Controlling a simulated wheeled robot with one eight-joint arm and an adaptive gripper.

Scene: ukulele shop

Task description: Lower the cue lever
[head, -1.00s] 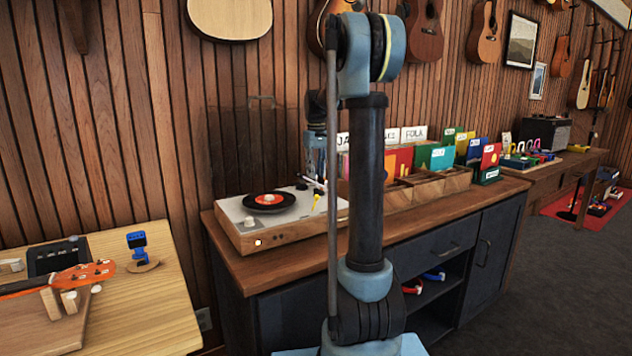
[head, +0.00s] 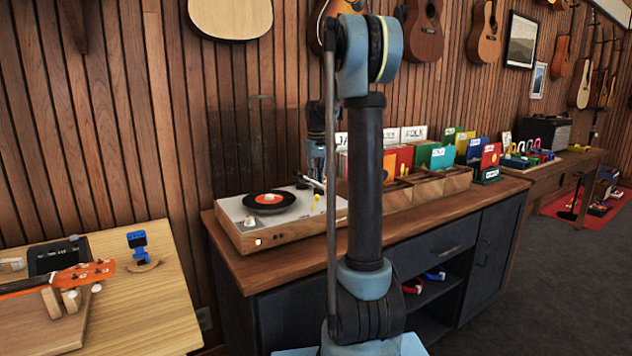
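The turntable (head: 262,237) sits on the wooden cabinet top, with a black record with an orange label (head: 269,200) on its platter. The tonearm (head: 311,184) is at the platter's right, partly covered by my gripper. A small yellow part (head: 317,195) shows on the deck beside it; I cannot tell for sure whether it is the cue lever. My gripper (head: 317,174) points down over the right rear of the turntable, close to the tonearm. Its fingers are too small and overlapped to tell whether they are open or touch anything.
My own arm column blocks the middle of the view. Record bins (head: 430,183) stand right of the turntable. A clear raised lid (head: 262,140) seems to stand behind it. A pale wood table (head: 150,310) with an orange ukulele (head: 75,275) is at the left.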

